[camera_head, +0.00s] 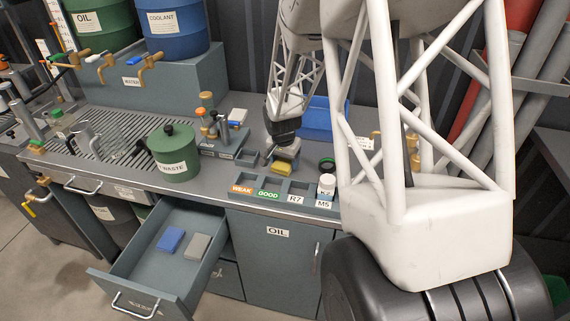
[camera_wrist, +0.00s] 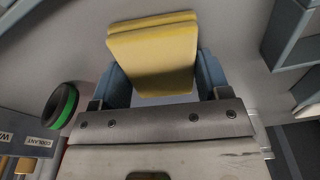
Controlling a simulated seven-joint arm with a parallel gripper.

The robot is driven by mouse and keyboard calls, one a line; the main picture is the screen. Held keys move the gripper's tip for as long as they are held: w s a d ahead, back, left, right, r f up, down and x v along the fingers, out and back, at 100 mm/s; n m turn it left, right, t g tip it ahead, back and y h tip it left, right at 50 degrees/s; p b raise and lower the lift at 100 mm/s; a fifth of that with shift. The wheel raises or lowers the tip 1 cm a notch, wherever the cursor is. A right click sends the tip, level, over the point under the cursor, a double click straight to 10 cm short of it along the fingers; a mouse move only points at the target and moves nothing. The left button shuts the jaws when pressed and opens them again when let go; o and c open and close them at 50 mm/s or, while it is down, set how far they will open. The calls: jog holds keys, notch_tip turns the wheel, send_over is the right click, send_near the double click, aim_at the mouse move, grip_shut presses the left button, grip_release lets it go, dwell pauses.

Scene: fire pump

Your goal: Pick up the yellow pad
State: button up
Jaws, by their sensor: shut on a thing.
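The yellow pad (camera_head: 285,163) is a small block low over the grey worktop, behind the labelled tray. In the wrist view the yellow pad (camera_wrist: 155,52) fills the space between the two blue-tipped fingers of my gripper (camera_wrist: 163,80). My gripper (camera_head: 284,157) reaches down from above and is shut on the pad. The pad's face and top edge show. The parts pressed by the fingers are hidden. I cannot tell whether the pad touches the worktop.
A tray labelled WEAK, GOOD and R7 (camera_head: 270,193) stands in front. A white bottle (camera_head: 327,183) and a green-black ring (camera_head: 327,163) are to the right. The green WASTE can (camera_head: 172,153) is left. An open drawer (camera_head: 150,260) holds a blue pad (camera_head: 171,239) and a grey pad (camera_head: 197,246).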

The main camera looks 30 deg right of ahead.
aim_at(285, 161)
jog(key=shift+r, duration=0.1)
notch_tip(285, 161, up, 10)
dwell(0.9)
